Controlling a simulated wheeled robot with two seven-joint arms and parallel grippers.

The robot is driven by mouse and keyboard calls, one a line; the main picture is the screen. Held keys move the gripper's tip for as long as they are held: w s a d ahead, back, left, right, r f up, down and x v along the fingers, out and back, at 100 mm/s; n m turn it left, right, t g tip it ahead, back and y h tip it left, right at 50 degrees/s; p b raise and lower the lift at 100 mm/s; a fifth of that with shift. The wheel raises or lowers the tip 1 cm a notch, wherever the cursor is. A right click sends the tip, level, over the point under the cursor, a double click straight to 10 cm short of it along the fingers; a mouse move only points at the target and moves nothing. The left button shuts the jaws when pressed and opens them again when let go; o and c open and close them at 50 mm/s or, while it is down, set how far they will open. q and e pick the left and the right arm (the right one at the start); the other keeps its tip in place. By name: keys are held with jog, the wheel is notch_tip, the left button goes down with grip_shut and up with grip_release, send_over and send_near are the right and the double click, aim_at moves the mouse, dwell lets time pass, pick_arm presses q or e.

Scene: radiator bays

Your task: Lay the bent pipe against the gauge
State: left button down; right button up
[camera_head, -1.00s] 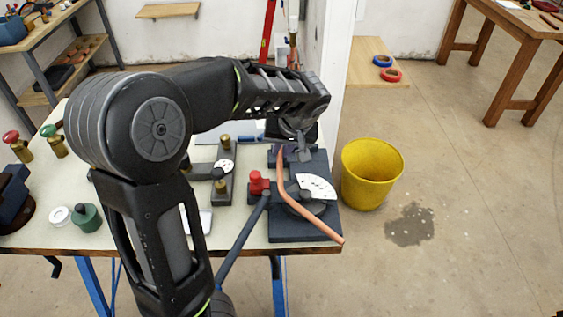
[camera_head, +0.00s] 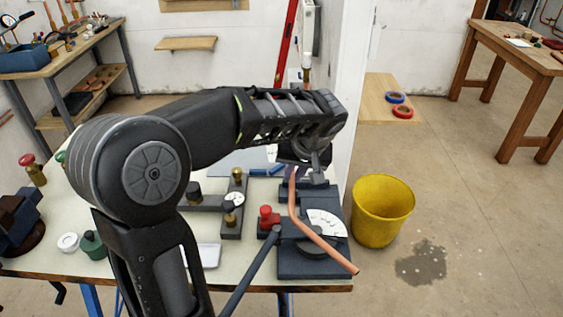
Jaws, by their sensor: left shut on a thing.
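The bent copper pipe (camera_head: 322,243) slants over the dark bending block (camera_head: 295,268), with its lower end near the bench's front right corner. My left gripper (camera_head: 303,164) is shut on its upper end; the fingertips are partly hidden by the wrist. I cannot tell whether the pipe touches the block. My right gripper is not in view.
A white wall (camera_head: 356,110) rises right behind the block. A yellow bucket (camera_head: 382,212) stands on the floor at right. A vise (camera_head: 17,220) is at the bench's left.

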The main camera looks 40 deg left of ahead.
pick_arm(q)
jog(key=w+d+f+m+t+h, duration=0.1)
jog(key=w+d+f+m, duration=0.1)
jog(key=d, duration=0.6)
jog(key=w+d+f+m+t+h, duration=0.1)
jog(key=d+m, duration=0.3)
jog(key=d, duration=0.4)
jog(key=shift+w+d+f, duration=0.25)
jog(key=shift+w+f, duration=0.3)
jog(key=shift+f, duration=0.35)
